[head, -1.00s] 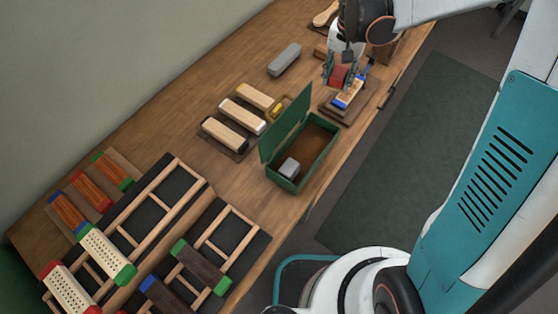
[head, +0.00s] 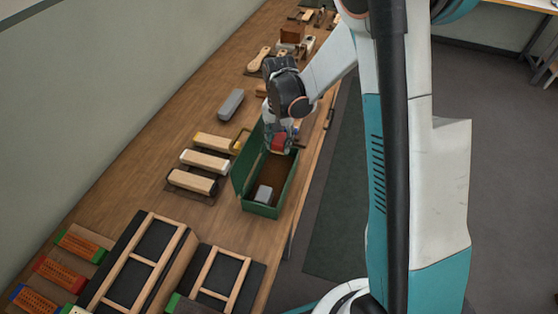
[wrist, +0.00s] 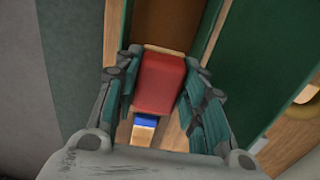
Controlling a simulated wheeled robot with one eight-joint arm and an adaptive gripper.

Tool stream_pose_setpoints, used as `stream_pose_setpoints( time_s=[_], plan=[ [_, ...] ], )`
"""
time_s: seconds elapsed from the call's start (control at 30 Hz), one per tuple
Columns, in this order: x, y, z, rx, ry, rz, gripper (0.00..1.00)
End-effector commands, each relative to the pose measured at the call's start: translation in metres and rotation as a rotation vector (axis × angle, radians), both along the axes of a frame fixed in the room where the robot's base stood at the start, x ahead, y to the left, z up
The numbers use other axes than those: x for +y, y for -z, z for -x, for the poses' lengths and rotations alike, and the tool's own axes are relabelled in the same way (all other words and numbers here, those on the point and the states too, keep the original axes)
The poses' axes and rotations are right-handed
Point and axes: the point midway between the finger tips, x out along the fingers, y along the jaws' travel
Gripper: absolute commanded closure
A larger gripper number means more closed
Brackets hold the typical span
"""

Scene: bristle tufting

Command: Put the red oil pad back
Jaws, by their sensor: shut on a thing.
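The red oil pad (head: 278,143) is held in my gripper (head: 279,147), above the far end of the open green box (head: 263,211). In the wrist view the red pad (wrist: 160,84) sits between both fingers of my gripper (wrist: 158,76). The box's brown inside (wrist: 166,22) shows beyond the pad there. A grey block (head: 263,193) lies in the near end of the box. The green lid (head: 246,168) stands open on the left side. My gripper and wrist hide the box's far end in the head view.
Several pale wooden blocks (head: 205,161) lie left of the box. A grey block (head: 231,104) lies farther back. Wooden frames (head: 140,262) and brush blocks stand at the near left. A blue-ended wooden piece (wrist: 145,124) shows below the pad in the wrist view.

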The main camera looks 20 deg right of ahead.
Motion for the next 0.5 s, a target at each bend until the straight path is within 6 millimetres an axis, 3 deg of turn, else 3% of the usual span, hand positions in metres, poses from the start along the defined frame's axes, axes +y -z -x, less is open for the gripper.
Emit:
stream_pose_setpoints(
  time_s=[0.1, 0.37, 0.5],
  plan=[
    [0.000, 0.024, 0.000, 0.000, 0.000, 0.000, 0.88],
    [0.000, 0.041, 0.000, 0.000, -0.001, 0.000, 0.88],
    [0.000, 0.059, 0.000, 0.000, -0.001, 0.000, 0.88]
  ],
)
